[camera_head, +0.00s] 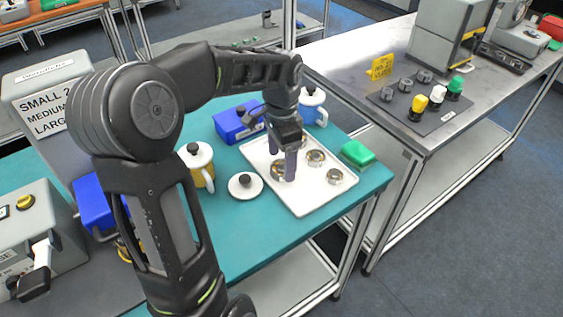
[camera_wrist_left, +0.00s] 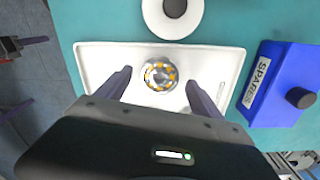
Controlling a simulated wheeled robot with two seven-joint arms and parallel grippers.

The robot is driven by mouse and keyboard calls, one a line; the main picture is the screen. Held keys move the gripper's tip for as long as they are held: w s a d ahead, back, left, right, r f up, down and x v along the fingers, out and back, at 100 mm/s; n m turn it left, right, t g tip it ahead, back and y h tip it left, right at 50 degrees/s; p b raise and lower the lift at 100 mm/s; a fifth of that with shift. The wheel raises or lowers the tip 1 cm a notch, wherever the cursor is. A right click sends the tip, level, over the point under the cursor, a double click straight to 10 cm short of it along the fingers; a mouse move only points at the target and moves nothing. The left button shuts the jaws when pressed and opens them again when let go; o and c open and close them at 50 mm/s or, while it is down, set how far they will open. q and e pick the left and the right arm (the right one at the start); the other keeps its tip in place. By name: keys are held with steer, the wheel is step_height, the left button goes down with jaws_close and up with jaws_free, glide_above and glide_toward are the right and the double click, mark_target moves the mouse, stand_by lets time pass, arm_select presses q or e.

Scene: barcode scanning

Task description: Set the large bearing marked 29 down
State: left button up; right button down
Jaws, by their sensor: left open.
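A bearing (camera_head: 279,172) lies on the white tray (camera_head: 307,197). In the left wrist view the bearing (camera_wrist_left: 160,75) shows a metal ring with yellow-orange parts, and the tray (camera_wrist_left: 100,58) lies under it. No number can be read on it. My left gripper (camera_head: 282,164) points down over the tray. Its fingers are apart, one on each side of the bearing, with visible gaps in the left wrist view (camera_wrist_left: 158,82). Other bearings sit on the tray, one in the middle (camera_head: 315,158) and one at the right (camera_head: 335,177). My right gripper does not show.
A white lid (camera_head: 245,187), a yellow-and-white mug (camera_head: 203,172), a blue SPARES box (camera_head: 232,125), a blue mug (camera_head: 312,108) and a green block (camera_head: 357,153) surround the tray on the teal table. The tray's front part is clear.

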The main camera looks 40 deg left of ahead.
arm_select(q)
step_height(320, 180, up, 10)
steer(key=shift+r+p, duration=0.25)
steer(key=shift+p, duration=0.1)
stand_by(0.8)
